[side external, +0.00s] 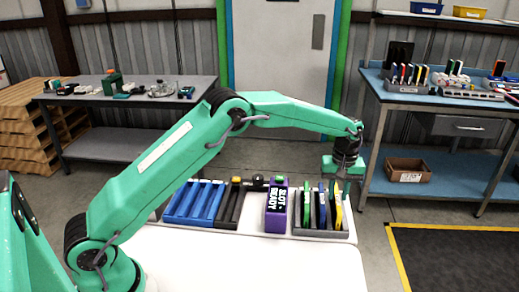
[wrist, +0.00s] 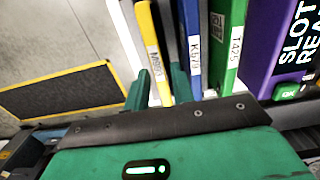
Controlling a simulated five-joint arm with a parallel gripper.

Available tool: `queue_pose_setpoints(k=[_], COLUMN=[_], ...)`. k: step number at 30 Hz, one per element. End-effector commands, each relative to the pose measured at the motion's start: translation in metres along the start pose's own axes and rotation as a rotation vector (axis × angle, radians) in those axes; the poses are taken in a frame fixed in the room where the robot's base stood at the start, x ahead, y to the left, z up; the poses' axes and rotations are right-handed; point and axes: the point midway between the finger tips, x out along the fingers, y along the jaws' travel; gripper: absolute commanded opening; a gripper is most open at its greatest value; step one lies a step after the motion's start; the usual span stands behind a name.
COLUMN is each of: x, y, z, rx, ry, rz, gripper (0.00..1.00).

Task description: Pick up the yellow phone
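The yellow phone (side external: 338,208) stands on edge at the right end of a grey slotted rack (side external: 322,234). In the wrist view the yellow phone (wrist: 150,42) carries a white label that is hard to read. My gripper (side external: 343,182) is low over that end of the rack. In the wrist view the two green fingertips of my gripper (wrist: 160,84) lie on either side of the yellow phone. A narrow pale gap shows between the left finger and the phone, so the gripper looks open around it. The phone's lower part is hidden.
A blue phone (wrist: 190,45) and a green phone (wrist: 228,40) stand close beside the yellow one. A purple "SLOT READY" box (side external: 277,208) is left of the rack. An empty blue rack (side external: 194,203) and a black holder (side external: 230,205) are further left. The white tabletop (side external: 250,262) in front is clear.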

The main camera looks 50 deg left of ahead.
Motion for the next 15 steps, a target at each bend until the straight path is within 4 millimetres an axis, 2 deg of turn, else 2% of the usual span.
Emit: queue_pose_setpoints(k=[6,15], x=[0.025,0.031], y=[0.001,0.001], z=[0.001,0.0], rx=[0.0,0.0], ry=[0.0,0.0], rz=[-0.001,0.001], gripper=[0.25,0.25])
